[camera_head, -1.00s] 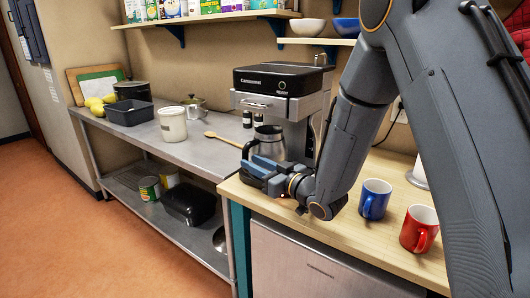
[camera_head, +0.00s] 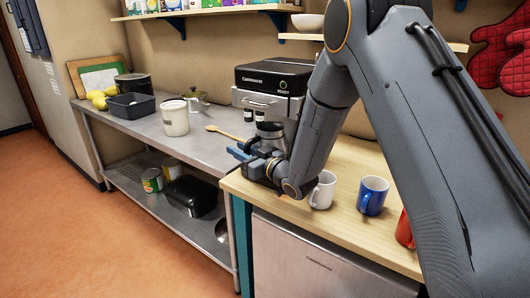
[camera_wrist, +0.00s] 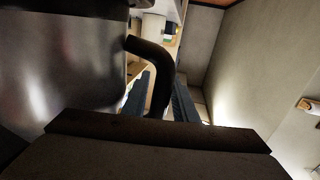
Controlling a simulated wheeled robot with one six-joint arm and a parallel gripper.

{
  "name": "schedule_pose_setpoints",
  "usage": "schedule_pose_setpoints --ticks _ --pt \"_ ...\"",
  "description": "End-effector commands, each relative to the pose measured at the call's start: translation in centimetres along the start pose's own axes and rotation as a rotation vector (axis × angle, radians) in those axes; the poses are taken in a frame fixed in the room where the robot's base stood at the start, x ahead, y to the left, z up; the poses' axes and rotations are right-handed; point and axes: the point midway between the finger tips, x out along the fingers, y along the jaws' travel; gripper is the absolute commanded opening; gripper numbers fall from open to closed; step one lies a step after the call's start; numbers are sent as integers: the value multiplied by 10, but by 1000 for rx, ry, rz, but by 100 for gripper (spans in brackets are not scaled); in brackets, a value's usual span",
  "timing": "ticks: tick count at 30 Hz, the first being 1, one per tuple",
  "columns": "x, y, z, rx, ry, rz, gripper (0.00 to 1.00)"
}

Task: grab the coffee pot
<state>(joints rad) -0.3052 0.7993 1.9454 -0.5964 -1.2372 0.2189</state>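The metal coffee pot (camera_head: 269,130) with a dark lid stands at the front of the coffee machine, partly hidden behind my gripper. In the wrist view its shiny body (camera_wrist: 65,75) fills the left side. Its dark curved handle (camera_wrist: 160,65) comes down between my gripper's fingers (camera_wrist: 160,98). One finger lies on each side of the handle, and the left one is between handle and body. My gripper (camera_head: 241,150) looks open. Whether a finger touches the handle is hard to see.
The coffee machine (camera_head: 272,78) stands behind the pot. A white mug (camera_head: 321,190), a blue mug (camera_head: 372,195) and a red mug (camera_head: 404,230) are on the wooden counter (camera_head: 290,218) to the right.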

Motion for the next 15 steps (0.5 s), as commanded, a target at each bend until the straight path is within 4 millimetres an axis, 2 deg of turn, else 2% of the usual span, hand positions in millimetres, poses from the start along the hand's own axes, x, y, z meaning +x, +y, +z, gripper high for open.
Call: schedule_pose_setpoints --ticks 2,3,7,15 --pt "0 0 0 0 0 0 26" --pt "0 0 0 0 0 0 22" --pt "0 0 0 0 0 0 0" --pt "0 0 0 -1 1 0 0"
